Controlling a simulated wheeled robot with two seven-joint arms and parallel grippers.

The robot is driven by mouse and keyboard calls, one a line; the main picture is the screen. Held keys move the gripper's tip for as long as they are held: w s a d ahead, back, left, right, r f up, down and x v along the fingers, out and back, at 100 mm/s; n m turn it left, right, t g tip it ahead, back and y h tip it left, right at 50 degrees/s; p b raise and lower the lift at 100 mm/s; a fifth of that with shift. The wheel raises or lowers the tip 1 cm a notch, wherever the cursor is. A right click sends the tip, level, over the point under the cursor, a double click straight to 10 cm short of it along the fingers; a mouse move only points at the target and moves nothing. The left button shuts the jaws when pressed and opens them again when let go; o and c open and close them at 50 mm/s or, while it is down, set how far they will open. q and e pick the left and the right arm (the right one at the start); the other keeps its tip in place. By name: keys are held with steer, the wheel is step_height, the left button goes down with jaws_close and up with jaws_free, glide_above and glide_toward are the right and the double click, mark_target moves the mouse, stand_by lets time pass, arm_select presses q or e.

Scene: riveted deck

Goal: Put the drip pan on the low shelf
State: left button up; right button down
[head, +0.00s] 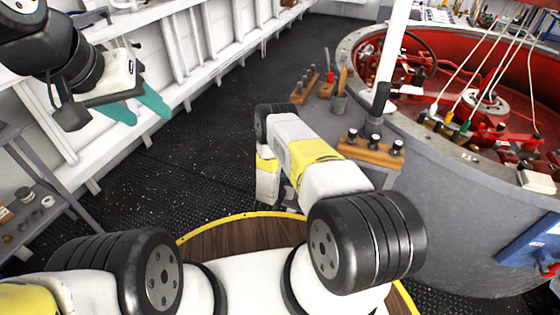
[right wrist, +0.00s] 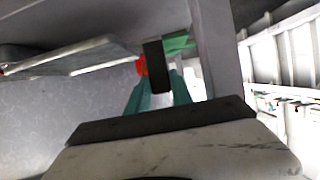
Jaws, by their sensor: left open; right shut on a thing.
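In the right wrist view my right gripper (right wrist: 162,88) has its teal fingers shut on a dark upright handle with a red part beside it. A flat grey metal piece with a rim, which looks like the drip pan (right wrist: 85,58), reaches left from that red part; its far end is out of frame. In the head view my right arm's own links hide this gripper and the pan. My left gripper (head: 140,108) is open and empty at the upper left, above the floor near the white wall. A grey shelf unit (head: 62,208) stands at the left edge; I cannot tell whether it is the low shelf.
A round grey tub (head: 440,215) with a red inside fills the right. Dark deck floor (head: 205,150) lies clear between the wall and my right arm.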

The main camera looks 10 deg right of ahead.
steer(key=shift+w+a+f, duration=0.1)
steer(key=shift+w+f, duration=0.1)
steer(key=shift+f, duration=0.4)
steer(key=shift+w+a+f, duration=0.15)
steer(key=shift+w+f, duration=0.1)
steer(key=shift+f, duration=0.35)
steer(key=shift+w+a+f, duration=0.1)
steer(key=shift+w+f, duration=0.1)
steer(key=shift+f, duration=0.5)
steer(key=c, duration=1.4)
jaws_free()
steer(key=v, duration=1.2)
